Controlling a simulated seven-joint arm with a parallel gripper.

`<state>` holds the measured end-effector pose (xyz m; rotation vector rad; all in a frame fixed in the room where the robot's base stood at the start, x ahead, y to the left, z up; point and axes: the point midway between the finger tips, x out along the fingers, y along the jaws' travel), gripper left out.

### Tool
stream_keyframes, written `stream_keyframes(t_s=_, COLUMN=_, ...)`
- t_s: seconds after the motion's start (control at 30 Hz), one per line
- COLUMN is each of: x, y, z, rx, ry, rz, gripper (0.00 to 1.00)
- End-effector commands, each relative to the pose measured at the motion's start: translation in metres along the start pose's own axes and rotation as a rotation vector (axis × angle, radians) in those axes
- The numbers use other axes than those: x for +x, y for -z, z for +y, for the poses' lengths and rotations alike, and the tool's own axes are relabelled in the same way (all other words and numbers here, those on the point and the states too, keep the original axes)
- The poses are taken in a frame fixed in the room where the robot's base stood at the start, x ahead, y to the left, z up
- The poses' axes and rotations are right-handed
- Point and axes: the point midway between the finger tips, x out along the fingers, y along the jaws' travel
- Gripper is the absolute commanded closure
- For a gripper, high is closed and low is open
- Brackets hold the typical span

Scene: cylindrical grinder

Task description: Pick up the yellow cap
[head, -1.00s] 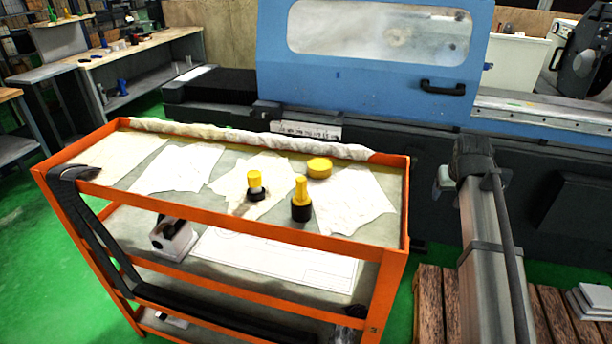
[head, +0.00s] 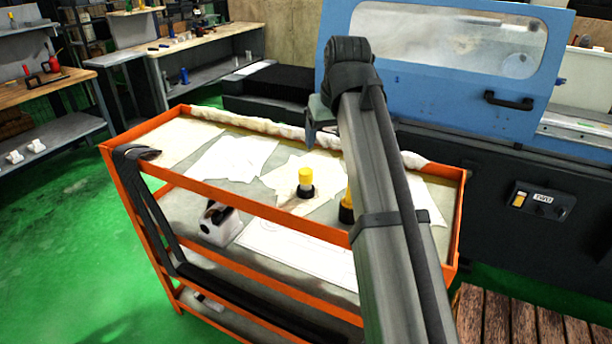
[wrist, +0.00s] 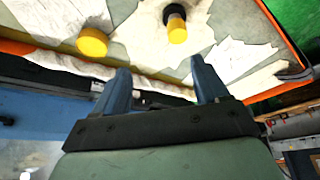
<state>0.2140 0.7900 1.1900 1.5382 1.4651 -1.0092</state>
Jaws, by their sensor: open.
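A second yellow-and-black piece (head: 347,208) is partly hidden behind my arm. My gripper (wrist: 162,78) is open and empty, its two blue fingers apart. In the head view my gripper (head: 312,132) is above the cart's far edge.
The orange cart (head: 240,195) has raised rims and a rolled cloth (head: 240,118) along its far side. White sheets (head: 230,158) lie on its top. A blue machine door (head: 445,60) stands behind. A white object (head: 220,227) sits on the lower shelf.

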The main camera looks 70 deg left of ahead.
Motion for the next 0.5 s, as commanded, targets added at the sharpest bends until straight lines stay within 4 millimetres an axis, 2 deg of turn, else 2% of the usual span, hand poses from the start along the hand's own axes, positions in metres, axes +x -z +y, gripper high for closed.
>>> stream_keyframes(t_s=0.03, x=-0.003, y=0.002, z=-0.013, rx=-0.016, ry=0.01, rz=-0.002, gripper=0.26)
stream_keyframes(t_s=0.1, x=-0.005, y=0.003, z=-0.023, rx=-0.028, ry=0.019, rz=-0.006, gripper=0.26)
stream_keyframes(t_s=0.23, x=-0.001, y=0.003, z=-0.031, rx=-0.038, ry=0.026, rz=-0.009, gripper=0.26)
stream_keyframes(t_s=0.5, x=0.042, y=0.003, z=-0.031, rx=-0.037, ry=0.026, rz=-0.011, gripper=0.26)
